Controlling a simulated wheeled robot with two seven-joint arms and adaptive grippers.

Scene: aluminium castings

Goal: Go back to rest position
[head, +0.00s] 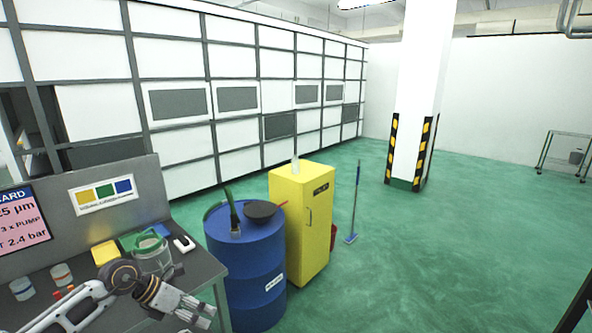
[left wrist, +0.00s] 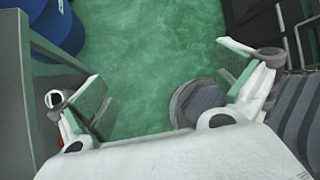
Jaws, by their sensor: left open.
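My left gripper (head: 187,308) reaches in from the lower left of the head view, at the right end of the grey workbench (head: 206,270). My right gripper does not show in either view.
A blue drum (head: 245,265) with a dark pan (head: 260,211) on top stands right of the bench, beside a yellow cabinet (head: 310,235). A clear jar (head: 153,258) and a yellow block (head: 105,252) are on the bench.

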